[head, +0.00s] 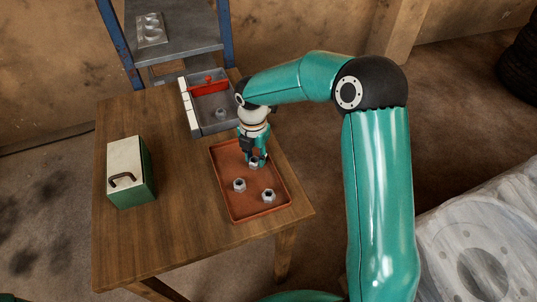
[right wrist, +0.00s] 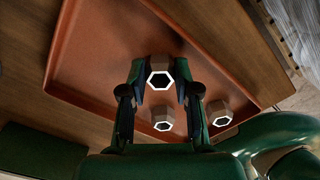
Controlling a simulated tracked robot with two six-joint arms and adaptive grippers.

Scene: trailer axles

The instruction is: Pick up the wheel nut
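My right gripper (head: 256,160) points down over the orange-brown tray (head: 231,208) on the wooden table. Its fingers are closed on the sides of a grey hexagonal wheel nut (head: 254,163); in the right wrist view this nut (right wrist: 160,72) sits between the two fingertips. It looks larger there than the other nuts, so it seems to be nearer the camera, above the tray floor. Two more wheel nuts lie in the tray, one at the left (head: 239,185) and one at the right (head: 268,195). My left gripper is not in view.
A grey bin (head: 213,127) with a red item (head: 207,86) and another nut (head: 220,113) stands behind the tray. A green box with a pale lid (head: 128,170) stands at the table's left. A metal shelf (head: 190,40) is at the back. The table between box and tray is clear.

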